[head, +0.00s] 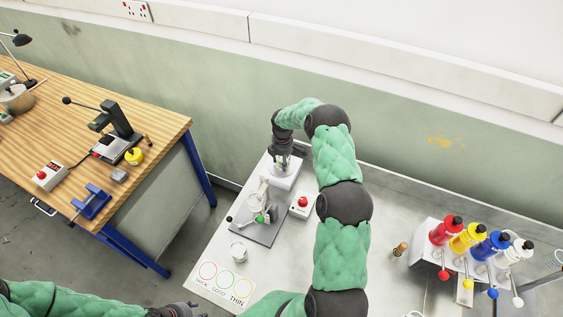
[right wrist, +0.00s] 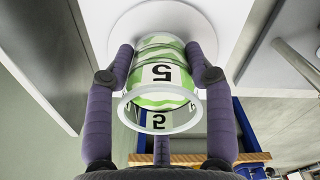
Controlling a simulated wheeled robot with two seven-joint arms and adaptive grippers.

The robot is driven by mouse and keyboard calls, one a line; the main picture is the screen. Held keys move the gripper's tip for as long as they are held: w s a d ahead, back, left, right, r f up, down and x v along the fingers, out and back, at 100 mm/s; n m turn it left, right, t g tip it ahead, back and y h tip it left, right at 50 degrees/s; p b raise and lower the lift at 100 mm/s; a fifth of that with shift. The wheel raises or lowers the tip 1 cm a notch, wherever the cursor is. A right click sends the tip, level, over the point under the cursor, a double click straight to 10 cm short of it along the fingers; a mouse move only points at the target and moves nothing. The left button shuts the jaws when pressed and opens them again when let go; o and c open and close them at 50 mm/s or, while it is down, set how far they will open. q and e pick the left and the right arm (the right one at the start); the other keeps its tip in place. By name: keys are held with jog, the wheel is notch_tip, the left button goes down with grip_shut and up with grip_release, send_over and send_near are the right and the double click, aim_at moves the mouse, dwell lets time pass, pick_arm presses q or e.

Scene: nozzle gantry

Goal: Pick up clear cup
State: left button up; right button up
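A clear cup (right wrist: 160,75) with a green wavy print and a "5" is between the fingers of my right gripper (right wrist: 160,55) in the right wrist view. Its rim faces the camera, and its far end is against a white round surface (right wrist: 160,20). Both fingers lie along its sides and appear to touch it. In the head view my right gripper (head: 283,160) reaches down at the white stand by the wall, largely covering the cup. My left gripper (head: 178,311) is at the bottom edge, partly cut off, its fingers unclear.
Another small cup (head: 238,251) stands near the marked circles (head: 226,277). A stand with a green-tipped part (head: 260,218) and a red-button box (head: 302,205) are close to my right arm. Coloured bottles (head: 468,238) stand in a rack at right. A wooden bench (head: 160,118) is at left.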

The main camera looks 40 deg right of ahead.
jog(key=shift+c, duration=1.2)
